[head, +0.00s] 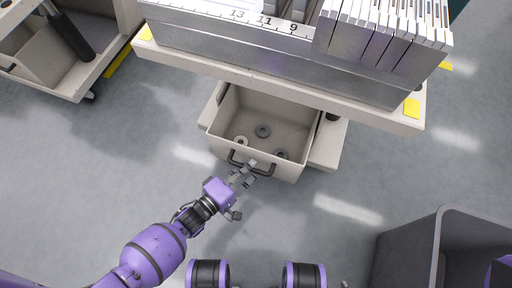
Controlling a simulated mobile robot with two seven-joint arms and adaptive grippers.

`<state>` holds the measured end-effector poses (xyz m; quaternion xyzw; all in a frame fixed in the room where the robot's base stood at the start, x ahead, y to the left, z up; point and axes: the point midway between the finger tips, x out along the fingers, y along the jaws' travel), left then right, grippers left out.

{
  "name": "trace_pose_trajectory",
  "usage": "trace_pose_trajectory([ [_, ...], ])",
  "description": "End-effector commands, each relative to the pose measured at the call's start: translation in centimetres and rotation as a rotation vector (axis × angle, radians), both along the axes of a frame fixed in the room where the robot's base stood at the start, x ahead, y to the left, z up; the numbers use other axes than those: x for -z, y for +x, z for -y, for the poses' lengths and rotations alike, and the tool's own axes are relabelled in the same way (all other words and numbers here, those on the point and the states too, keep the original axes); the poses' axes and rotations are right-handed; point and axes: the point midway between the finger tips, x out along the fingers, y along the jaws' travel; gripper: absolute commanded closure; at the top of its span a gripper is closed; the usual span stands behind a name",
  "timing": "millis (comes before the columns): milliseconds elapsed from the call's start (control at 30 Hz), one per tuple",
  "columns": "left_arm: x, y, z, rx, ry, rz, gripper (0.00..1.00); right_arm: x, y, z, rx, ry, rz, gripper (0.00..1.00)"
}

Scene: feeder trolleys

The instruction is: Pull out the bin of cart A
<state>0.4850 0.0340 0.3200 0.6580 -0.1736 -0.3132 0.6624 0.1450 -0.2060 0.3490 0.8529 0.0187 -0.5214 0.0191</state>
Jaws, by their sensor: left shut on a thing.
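A beige bin (294,128) juts out toward me from under a cart (285,83); its inside shows, with a few small grey ring-shaped pieces on the floor of it. A dark bar handle (235,161) is on its front wall. My left gripper (247,173) is at the handle, its fingers shut on it near the middle. The letter of this cart cannot be made out. My right gripper is not in view; only a purple part of my own shows at the lower right edge.
The cart's top carries a numbered metal rail (265,27) and a row of upright white feeders (385,30). Another cart (95,72) with a bin stands at the upper left. A large dark grey container (447,228) stands at the lower right. Grey floor in front of the bin is clear.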

Motion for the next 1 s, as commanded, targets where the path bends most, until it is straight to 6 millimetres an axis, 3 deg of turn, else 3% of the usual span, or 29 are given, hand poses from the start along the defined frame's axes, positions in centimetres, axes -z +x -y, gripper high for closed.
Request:
trace_pose_trajectory([
  [200,-0.2,-4.6,-1.6,-0.003,-0.004,-0.002,1.0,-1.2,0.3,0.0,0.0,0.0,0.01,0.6],
  [400,-0.1,-7.2,-2.5,-0.003,-0.004,-0.001,1.0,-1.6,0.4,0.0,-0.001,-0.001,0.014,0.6],
  [600,-0.1,-8.4,-2.8,-0.003,-0.006,0.0,1.0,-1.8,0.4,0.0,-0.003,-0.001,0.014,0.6],
  [1000,-0.1,-8.6,-2.9,-0.003,-0.005,0.001,1.0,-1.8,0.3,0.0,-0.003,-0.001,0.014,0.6],
])
